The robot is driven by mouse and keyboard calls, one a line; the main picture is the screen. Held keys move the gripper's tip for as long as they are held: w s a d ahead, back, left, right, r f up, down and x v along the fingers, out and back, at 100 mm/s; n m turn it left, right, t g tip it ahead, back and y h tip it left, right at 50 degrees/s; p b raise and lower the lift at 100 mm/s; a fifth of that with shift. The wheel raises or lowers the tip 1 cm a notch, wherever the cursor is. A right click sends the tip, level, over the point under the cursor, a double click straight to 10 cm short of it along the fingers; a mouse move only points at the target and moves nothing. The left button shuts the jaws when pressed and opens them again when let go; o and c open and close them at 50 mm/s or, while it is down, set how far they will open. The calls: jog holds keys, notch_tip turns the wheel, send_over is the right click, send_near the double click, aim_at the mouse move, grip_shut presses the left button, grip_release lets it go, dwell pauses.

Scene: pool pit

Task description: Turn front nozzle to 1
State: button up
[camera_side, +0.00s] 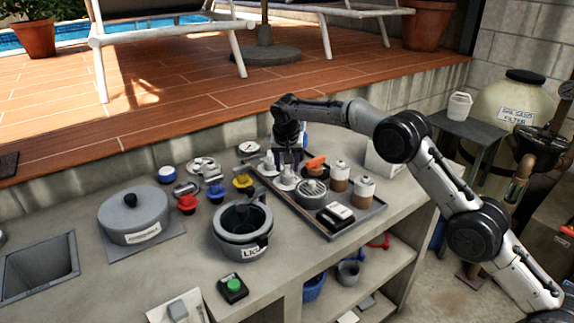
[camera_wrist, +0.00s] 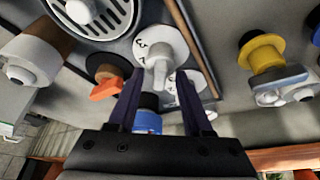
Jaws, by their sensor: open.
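Two white nozzles on round, marked dials stand on the tray. In the side view, the front nozzle (camera_side: 287,180) is just below my gripper (camera_side: 289,163), and the other white nozzle (camera_side: 268,168) is left of it and further back. In the wrist view, the front nozzle (camera_wrist: 158,70) shows its spout between the fingertips of my gripper (camera_wrist: 160,76). The dial marks are too small to read surely. The second nozzle (camera_wrist: 190,85) is partly behind the right finger. My gripper is open, points down and holds nothing; I cannot tell whether a finger touches the nozzle.
The dark tray (camera_side: 372,213) also holds an orange-handled valve (camera_side: 315,163), a round grate (camera_side: 311,189) and two white-and-brown jars (camera_side: 363,190). Yellow (camera_side: 242,180) and red (camera_side: 187,203) valves stand left of the tray. A grey pot (camera_side: 243,232) sits in front.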

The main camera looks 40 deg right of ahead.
jog(key=shift+c, duration=0.2)
grip_shut()
jog(key=shift+d+f+n+y, duration=0.15)
jog(key=shift+n+y, duration=0.15)
jog(key=shift+n, duration=0.4)
jog(key=shift+o, duration=0.2)
grip_release()
